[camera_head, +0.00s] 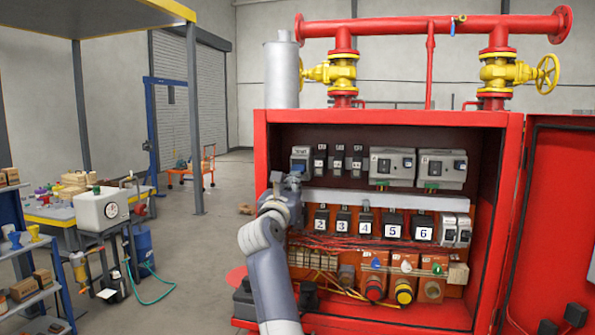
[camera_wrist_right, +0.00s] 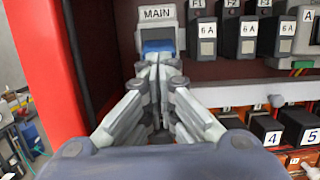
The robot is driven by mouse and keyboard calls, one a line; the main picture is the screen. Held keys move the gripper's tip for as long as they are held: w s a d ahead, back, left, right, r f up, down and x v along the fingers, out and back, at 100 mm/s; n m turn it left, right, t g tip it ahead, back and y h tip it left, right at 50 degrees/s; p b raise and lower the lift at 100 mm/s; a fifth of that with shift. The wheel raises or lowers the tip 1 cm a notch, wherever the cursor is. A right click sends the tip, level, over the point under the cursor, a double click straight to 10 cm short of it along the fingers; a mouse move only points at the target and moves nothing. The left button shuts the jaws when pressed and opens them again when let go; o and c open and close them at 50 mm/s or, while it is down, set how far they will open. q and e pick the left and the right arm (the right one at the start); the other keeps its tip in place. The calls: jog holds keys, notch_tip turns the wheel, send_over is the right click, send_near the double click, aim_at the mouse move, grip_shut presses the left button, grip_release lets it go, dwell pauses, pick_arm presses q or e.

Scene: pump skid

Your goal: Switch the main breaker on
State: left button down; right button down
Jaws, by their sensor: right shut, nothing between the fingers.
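The main breaker (camera_wrist_right: 158,22) is a grey module labelled MAIN with a blue toggle (camera_wrist_right: 158,47), at the top left inside the red cabinet. In the head view the main breaker (camera_head: 301,158) sits at the left end of the upper row. My right gripper (camera_wrist_right: 158,70) is shut with nothing between its fingers. Its fingertips are right at the lower part of the blue toggle and hide some of it. I cannot tell whether they touch. In the head view my right gripper (camera_head: 287,184) reaches in at the cabinet's left side. My left gripper is not in view.
The red cabinet (camera_head: 261,150) stands open, its door (camera_head: 555,220) swung to the right. Small 6A breakers (camera_wrist_right: 205,30) sit right of the main breaker. Numbered black modules (camera_head: 366,223) and wiring lie below. The cabinet's left wall (camera_wrist_right: 55,80) is close to my right gripper. Red pipes run above.

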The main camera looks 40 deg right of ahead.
jog(key=shift+r, duration=0.1)
jog(key=shift+s+r+p, duration=0.1)
jog(key=shift+r+p, duration=0.7)
jog(key=shift+r, duration=0.4)
jog(key=r+v, duration=0.1)
jog(key=v, duration=0.5)
jog(key=shift+s+a+f, duration=0.25)
jog(key=shift+a+f, duration=0.15)
jog(key=shift+d, duration=0.1)
